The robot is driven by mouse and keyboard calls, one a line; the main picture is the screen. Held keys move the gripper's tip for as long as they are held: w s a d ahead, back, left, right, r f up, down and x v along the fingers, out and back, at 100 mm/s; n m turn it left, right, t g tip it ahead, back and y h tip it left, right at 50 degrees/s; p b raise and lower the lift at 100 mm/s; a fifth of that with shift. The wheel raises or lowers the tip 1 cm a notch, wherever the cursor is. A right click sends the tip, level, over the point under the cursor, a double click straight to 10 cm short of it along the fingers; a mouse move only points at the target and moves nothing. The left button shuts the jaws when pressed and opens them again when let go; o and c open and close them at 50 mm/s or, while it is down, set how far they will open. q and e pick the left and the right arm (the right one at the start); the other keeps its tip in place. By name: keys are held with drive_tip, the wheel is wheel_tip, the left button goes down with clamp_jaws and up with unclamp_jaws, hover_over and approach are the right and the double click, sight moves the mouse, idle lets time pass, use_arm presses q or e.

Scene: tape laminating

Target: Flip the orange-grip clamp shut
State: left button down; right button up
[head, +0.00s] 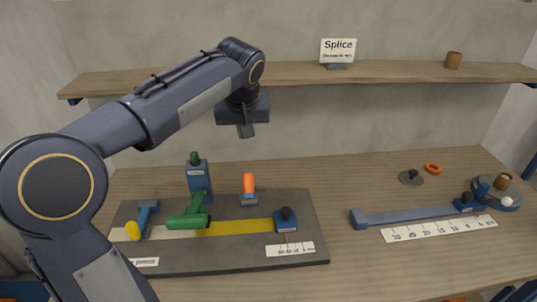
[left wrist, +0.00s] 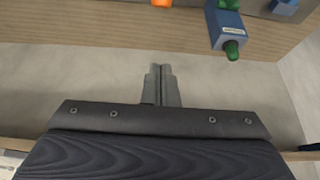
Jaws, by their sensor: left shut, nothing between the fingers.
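The orange-grip clamp (head: 249,184) stands at the back of the dark board (head: 310,235), its orange grip pointing up from a blue base. In the left wrist view, only a bit of orange (left wrist: 162,3) shows at the top edge. My left gripper (head: 246,131) hangs above and behind the board, well above the clamp and apart from it. Its fingers also show in the left wrist view (left wrist: 160,72); they are together with nothing between them. My right gripper is in neither view.
A blue block with a green knob (head: 198,178) stands left of the clamp. A green-grip clamp (head: 188,220) lies over the yellow strip (head: 240,227), and a yellow-grip clamp (head: 133,229) is at the left. A shelf (head: 290,72) runs along the wall. The table (head: 340,190) right of the board is partly clear.

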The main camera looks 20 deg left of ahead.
use_arm(q)
drive_tip(key=shift+r, duration=0.1)
hover_over(248, 190)
drive_tip(key=w+a, duration=0.3)
drive_tip(key=w, duration=0.1)
wheel_tip(248, 190, down, 11)
drive_tip(key=shift+s+d+f+p, duration=0.1)
drive_tip(key=shift+d+f+p, duration=0.05)
drive_tip(key=shift+p, duration=0.25)
drive_tip(key=shift+f, duration=0.15)
drive_tip(key=shift+s+d, duration=0.1)
